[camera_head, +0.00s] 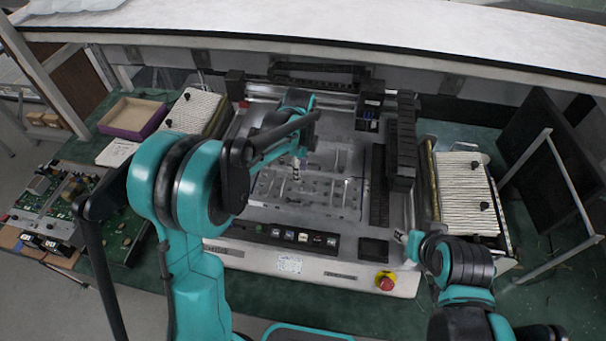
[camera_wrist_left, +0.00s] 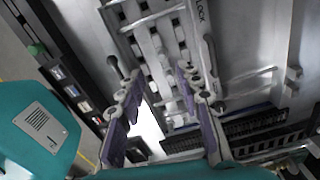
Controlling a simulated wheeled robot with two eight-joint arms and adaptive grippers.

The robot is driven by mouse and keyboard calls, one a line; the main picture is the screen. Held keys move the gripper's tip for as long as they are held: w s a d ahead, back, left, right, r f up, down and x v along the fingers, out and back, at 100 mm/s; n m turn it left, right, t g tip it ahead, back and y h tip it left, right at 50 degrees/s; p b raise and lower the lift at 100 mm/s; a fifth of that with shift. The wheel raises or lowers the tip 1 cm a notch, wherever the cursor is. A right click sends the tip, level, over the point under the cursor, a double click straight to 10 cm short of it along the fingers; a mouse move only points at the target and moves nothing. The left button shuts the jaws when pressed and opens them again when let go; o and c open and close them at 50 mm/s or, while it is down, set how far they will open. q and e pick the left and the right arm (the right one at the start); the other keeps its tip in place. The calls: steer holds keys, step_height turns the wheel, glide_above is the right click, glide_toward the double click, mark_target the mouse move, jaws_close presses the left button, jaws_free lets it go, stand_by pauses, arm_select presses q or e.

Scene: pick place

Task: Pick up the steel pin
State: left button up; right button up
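My left gripper (camera_head: 296,168) is over the metal fixture plate (camera_head: 335,192) in the middle of the machine, partly behind its own arm. In the left wrist view its two fingers (camera_wrist_left: 160,82) are apart with nothing visible between them. The slotted fixture plate (camera_wrist_left: 152,45) lies beyond the fingertips there. I cannot pick out the steel pin with certainty among the small metal parts on the plate. My right gripper (camera_head: 404,238) is small at the machine's front right edge, and its fingers are too unclear to read.
A red emergency button (camera_head: 385,281) sits on the machine's front. Black racks (camera_head: 404,140) stand right of the plate, and a ribbed white panel (camera_head: 467,193) lies farther right. A circuit board (camera_head: 62,204) and a purple-sided box (camera_head: 133,117) are at the left.

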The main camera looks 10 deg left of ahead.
mark_target(301, 186)
arm_select(q)
steer(key=f+b, duration=0.1)
steer(key=f, duration=0.3)
steer(key=f+b, duration=0.1)
steer(key=f, duration=0.3)
steer(key=shift+w+d, duration=0.1)
steer(key=shift+w, duration=0.1)
steer(key=shift+r, duration=0.1)
jaws_close()
